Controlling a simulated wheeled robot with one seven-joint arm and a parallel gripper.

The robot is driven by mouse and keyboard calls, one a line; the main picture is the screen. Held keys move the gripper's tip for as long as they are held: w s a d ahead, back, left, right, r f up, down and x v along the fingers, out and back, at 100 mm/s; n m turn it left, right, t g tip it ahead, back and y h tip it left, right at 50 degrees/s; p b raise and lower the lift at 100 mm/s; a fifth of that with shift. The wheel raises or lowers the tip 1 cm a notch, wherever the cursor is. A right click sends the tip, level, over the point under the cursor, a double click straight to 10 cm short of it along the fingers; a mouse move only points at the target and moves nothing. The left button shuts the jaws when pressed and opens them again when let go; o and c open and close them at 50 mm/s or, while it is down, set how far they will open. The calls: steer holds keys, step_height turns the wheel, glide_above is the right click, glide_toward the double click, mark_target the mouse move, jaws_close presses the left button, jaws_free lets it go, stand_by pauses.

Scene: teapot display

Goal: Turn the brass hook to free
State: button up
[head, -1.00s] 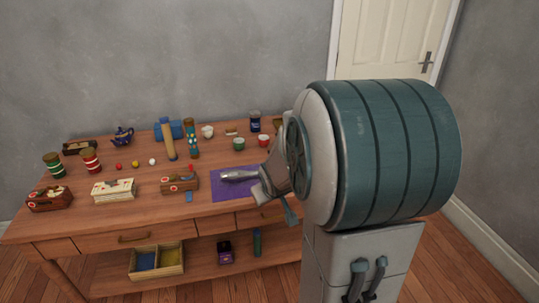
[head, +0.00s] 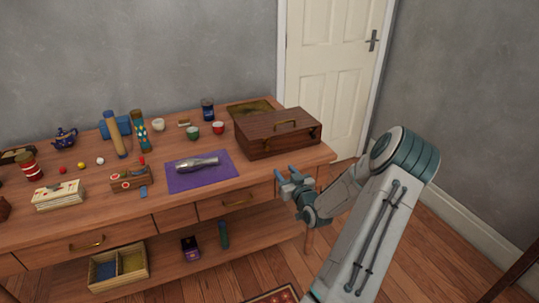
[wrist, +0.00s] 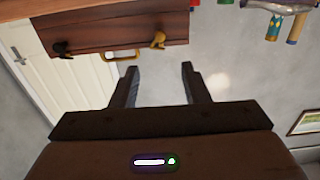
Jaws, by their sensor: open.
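A dark brown wooden box (head: 262,140) with a brass handle (head: 287,125) on its lid sits at the right end of the table. In the wrist view the box (wrist: 105,32) appears upside down at the top. The brass hook (wrist: 157,40) is on its front, to the right of a black hook (wrist: 63,50). Both hooks are too small to make out in the head view. My gripper (head: 284,181) is in front of the table's right end, below the box. In the wrist view my gripper (wrist: 160,68) is open and empty, apart from the brass hook.
A purple mat (head: 185,181) with a silvery object (head: 197,163) lies left of the box. Small cups, including a red one (head: 218,128), stand behind the mat. Drawers and a lower shelf are under the tabletop.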

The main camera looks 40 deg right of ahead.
mark_target(267, 150)
steer(key=p+x, duration=0.1)
steer(key=x, duration=1.2)
steer(key=shift+w+d, duration=0.1)
steer(key=shift+w, duration=0.15)
steer(key=shift+f, duration=0.1)
jaws_close()
